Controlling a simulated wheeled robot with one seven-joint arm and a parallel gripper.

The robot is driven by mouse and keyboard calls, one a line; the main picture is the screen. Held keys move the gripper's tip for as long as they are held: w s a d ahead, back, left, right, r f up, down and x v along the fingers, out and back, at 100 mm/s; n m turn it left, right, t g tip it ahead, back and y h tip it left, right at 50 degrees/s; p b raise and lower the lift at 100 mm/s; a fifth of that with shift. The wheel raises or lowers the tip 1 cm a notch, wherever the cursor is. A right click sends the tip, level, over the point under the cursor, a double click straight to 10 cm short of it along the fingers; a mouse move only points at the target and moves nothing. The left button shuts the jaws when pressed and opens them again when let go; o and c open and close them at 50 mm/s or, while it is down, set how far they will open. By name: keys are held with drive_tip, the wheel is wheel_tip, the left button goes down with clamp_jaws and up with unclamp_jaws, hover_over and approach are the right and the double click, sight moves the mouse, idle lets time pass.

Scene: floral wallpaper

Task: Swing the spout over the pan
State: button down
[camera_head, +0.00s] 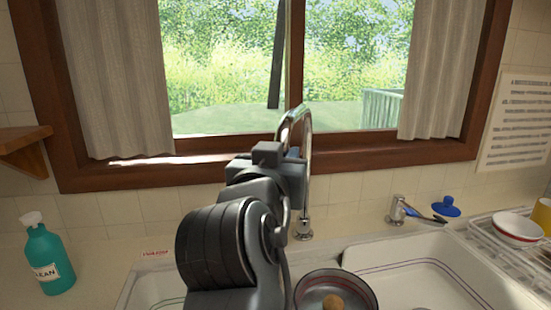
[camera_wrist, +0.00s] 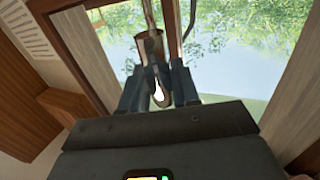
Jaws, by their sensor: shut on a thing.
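The chrome spout (camera_head: 308,140) arches up behind the sink, in front of the window. My gripper (camera_head: 293,153) is at its upper part, and my arm hides part of it. In the wrist view my gripper (camera_wrist: 157,90) has its two dark fingers on either side of the shiny spout (camera_wrist: 152,50), shut on it. The pan (camera_head: 312,281) is a round, dark vessel with a brown lump in it, low in the head view. It sits at the sink, to the right of my arm and nearer than the faucet base. The pan's lower edge is cut off.
A white sink (camera_head: 415,268) spans the front. A soap bottle (camera_head: 48,262) stands on the left counter. Curtains flank the window.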

drive_tip(key=d, duration=1.1)
drive_tip(key=shift+w+d, duration=0.25)
drive_tip(key=shift+d, duration=0.05)
drive_tip(key=c, duration=1)
unclamp_jaws()
drive_tip(key=shift+o, duration=0.2)
drive_tip(key=shift+s+a, duration=0.1)
drive_tip(key=shift+s, duration=0.05)
drive_tip(key=s+b, duration=0.1)
drive_tip(key=s, duration=0.6)
drive_tip(key=shift+s+a+b, duration=0.25)
drive_tip(key=shift+a+b, duration=0.05)
drive_tip(key=shift+a, duration=0.15)
